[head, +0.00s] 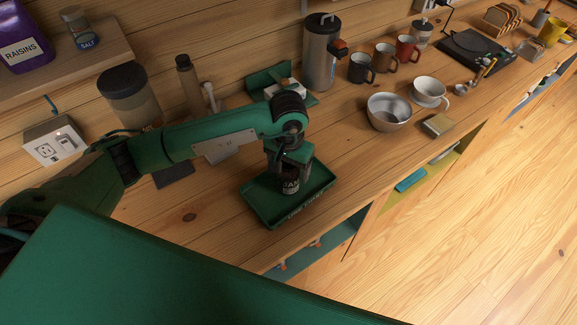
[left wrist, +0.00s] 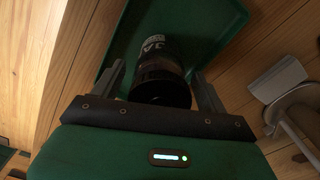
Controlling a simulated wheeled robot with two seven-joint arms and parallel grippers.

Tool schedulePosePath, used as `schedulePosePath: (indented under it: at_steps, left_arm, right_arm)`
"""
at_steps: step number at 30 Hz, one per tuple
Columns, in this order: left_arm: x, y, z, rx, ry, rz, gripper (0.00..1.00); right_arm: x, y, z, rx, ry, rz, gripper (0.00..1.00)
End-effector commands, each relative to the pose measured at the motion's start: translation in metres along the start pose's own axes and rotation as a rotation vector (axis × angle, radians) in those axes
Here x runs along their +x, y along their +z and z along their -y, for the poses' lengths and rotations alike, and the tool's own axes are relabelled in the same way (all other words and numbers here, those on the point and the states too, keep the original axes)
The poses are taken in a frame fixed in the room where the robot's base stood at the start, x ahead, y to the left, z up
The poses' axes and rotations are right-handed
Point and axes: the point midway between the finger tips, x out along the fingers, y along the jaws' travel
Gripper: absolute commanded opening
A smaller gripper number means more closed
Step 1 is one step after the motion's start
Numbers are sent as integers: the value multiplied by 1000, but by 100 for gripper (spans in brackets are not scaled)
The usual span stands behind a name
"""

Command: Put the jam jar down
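The jam jar (head: 290,184), dark with a pale label, stands upright in the green tray (head: 266,219) on the wooden counter. My left gripper (head: 289,172) points down over the jar from above. In the left wrist view the jar's dark lid (left wrist: 160,88) is between the two fingers of the left gripper (left wrist: 160,78). Narrow gaps seem to show between the fingers and the jar, so the gripper looks open around it. Part of the jar is hidden by the gripper in the head view. My right gripper is not in view.
A metal bowl (head: 389,113) and a white cup (head: 430,92) stand right of the tray. A tall steel canister (head: 320,55), a brown bottle (head: 189,85) and a wide jar (head: 130,98) stand behind. The counter's front edge is close to the tray.

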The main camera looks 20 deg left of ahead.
Motion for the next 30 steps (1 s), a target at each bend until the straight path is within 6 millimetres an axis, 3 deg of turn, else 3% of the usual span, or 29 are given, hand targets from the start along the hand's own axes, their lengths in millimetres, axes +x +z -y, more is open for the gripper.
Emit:
schedulePosePath:
  at_steps: [11,24,30]
  left_arm:
    - [-6,0,0,0,1,1,76]
    - [-97,-1,0,1,-1,-3,76]
    - [-119,0,0,1,-1,-1,76]
  right_arm:
    - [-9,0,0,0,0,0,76]
    - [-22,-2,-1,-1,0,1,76]
    - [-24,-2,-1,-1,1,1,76]
